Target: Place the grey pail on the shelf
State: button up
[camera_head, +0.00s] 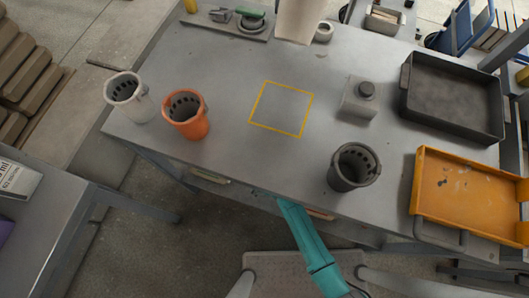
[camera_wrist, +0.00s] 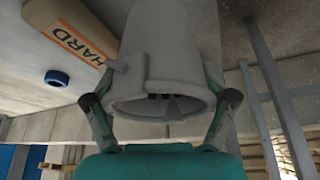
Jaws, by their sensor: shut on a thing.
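My gripper (camera_wrist: 160,98) is shut on the light grey pail (camera_wrist: 165,55), with one finger on each side near its rim. In the wrist view the pail's open mouth faces towards me and its body points away, towards a grey surface (camera_wrist: 25,60) that may be the shelf. I cannot tell whether the pail touches that surface. In the head view the gripper and held pail are hidden; my teal arm passes beneath the front edge of the table (camera_head: 225,85).
A tan bottle marked HARD (camera_wrist: 70,35) and a blue ring (camera_wrist: 57,78) are left of the held pail. On the table top are a white pail (camera_head: 135,106), an orange pail (camera_head: 190,126), a dark pail (camera_head: 349,177), a black tray (camera_head: 455,98) and an orange tray (camera_head: 465,195).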

jog(key=shift+f, duration=3.25)
jog(key=o, duration=1.4)
jog(key=v, duration=1.2)
